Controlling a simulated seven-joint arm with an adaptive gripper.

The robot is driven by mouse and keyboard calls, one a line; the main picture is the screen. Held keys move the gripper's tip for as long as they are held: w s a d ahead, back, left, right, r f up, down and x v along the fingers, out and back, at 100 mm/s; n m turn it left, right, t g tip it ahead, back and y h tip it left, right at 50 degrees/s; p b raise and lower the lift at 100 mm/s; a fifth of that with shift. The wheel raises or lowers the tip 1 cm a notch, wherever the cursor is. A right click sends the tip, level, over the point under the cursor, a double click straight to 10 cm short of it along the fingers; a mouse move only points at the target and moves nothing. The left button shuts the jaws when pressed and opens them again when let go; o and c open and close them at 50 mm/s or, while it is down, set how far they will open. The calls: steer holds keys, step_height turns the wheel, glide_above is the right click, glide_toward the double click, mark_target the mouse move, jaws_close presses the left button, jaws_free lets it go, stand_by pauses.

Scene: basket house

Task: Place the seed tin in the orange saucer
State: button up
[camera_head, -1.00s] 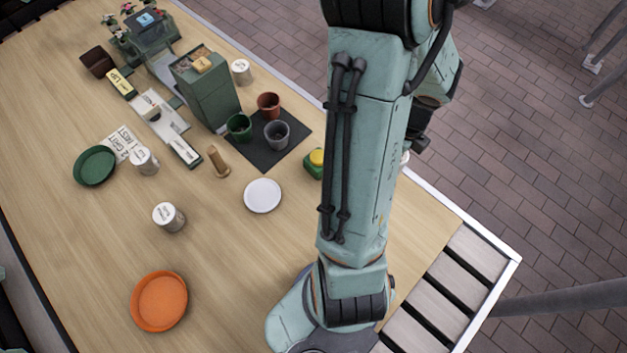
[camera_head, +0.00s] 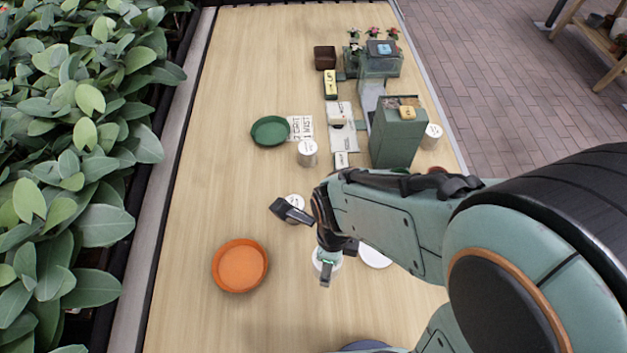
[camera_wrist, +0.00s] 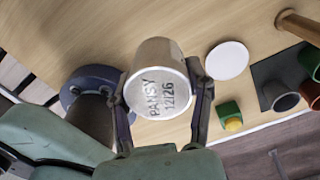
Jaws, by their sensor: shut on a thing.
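The seed tin (camera_wrist: 160,90) is metal with a white end reading "PANSY 12/26" in the wrist view. My gripper (camera_wrist: 157,76) is shut on its sides. In the head view my gripper (camera_head: 309,243) is over the table, right of the orange saucer (camera_head: 240,266); only part of the held tin (camera_head: 319,263) shows there. The saucer is round, shallow and empty, and stands apart from the tin at the table's near left.
A similar tin (camera_head: 295,202) stands partly hidden behind my gripper, another (camera_head: 307,153) farther back. A green saucer (camera_head: 270,131) lies beyond. A white disc (camera_head: 375,257) lies right of my gripper. The wood around the orange saucer is clear. Plants (camera_head: 85,150) line the left edge.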

steer(key=s+a+r+n, duration=0.1)
steer(key=s+a+n, duration=0.35)
steer(key=a, duration=0.35)
glide_above(242, 266)
steer(key=shift+n, duration=0.35)
steer(key=f, duration=0.9)
steer(key=shift+s+d+f, duration=0.2)
steer(key=shift+w+a+f, duration=0.1)
steer(key=shift+f, duration=0.8)
steer(key=shift+w+a+f, duration=0.1)
steer(key=shift+f, duration=0.75)
steer(key=o, duration=1.1)
steer(key=shift+f, duration=0.15)
steer(key=shift+o, duration=0.2)
